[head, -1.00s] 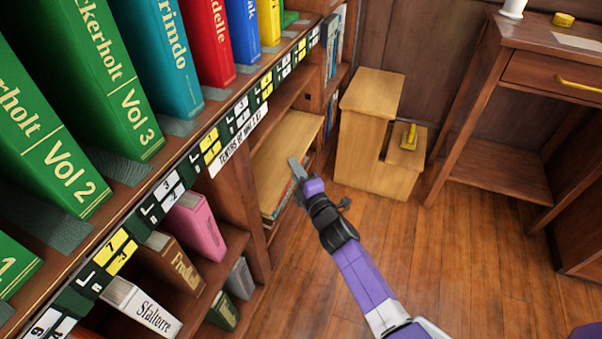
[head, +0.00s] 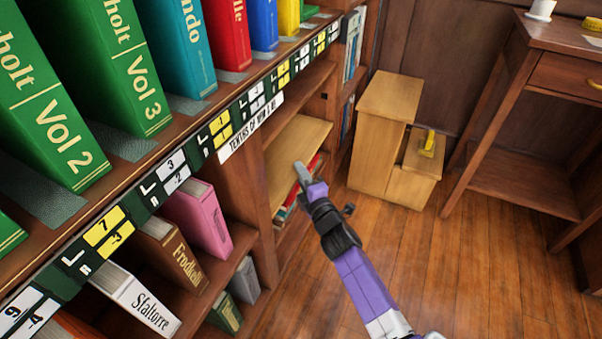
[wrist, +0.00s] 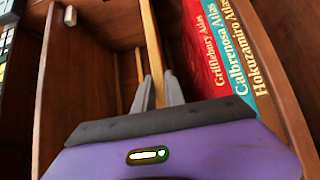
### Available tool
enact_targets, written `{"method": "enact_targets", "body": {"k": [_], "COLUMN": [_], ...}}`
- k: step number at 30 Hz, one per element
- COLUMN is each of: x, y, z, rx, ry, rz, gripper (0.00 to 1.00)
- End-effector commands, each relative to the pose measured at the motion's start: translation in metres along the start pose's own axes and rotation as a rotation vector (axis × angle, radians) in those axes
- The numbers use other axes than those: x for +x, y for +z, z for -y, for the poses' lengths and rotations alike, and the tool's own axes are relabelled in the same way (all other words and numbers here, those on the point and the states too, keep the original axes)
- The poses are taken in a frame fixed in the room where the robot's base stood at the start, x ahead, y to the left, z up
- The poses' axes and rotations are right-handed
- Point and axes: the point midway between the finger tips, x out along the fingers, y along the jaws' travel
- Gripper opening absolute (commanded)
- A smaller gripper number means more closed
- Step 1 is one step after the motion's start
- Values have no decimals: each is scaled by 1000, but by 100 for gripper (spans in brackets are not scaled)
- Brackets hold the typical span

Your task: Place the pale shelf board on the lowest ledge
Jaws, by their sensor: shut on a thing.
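The pale shelf board (head: 296,143) lies roughly flat inside the bay of the wood bookcase, above some books. My gripper (head: 301,172) is shut on its front edge. In the wrist view the board (wrist: 151,40) shows edge-on as a long pale strip between my two fingers (wrist: 158,92). Pale narrow strips (wrist: 138,66) show on the bay's inner wall beside the board; I cannot tell whether one is the lowest ledge or whether the board touches it.
Red and teal atlases (wrist: 235,60) stand close beside the board in the bay; they show below it in the head view (head: 290,200). A small peg (wrist: 70,16) sticks out in the bay. A wooden step stool (head: 385,120) and a desk (head: 515,170) stand right. Open floor lies between.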

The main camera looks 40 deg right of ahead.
Motion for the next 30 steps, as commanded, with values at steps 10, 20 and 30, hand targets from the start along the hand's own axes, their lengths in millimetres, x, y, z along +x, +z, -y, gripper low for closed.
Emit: {"method": "enact_targets", "body": {"k": [10, 20, 30], "x": [1, 1, -29], "y": [-1, 0, 0], "z": [-4, -2, 3], "rx": [2, 1, -1], "ry": [9, 4, -2], "rz": [-2, -1, 0], "gripper": [20, 40, 40]}}
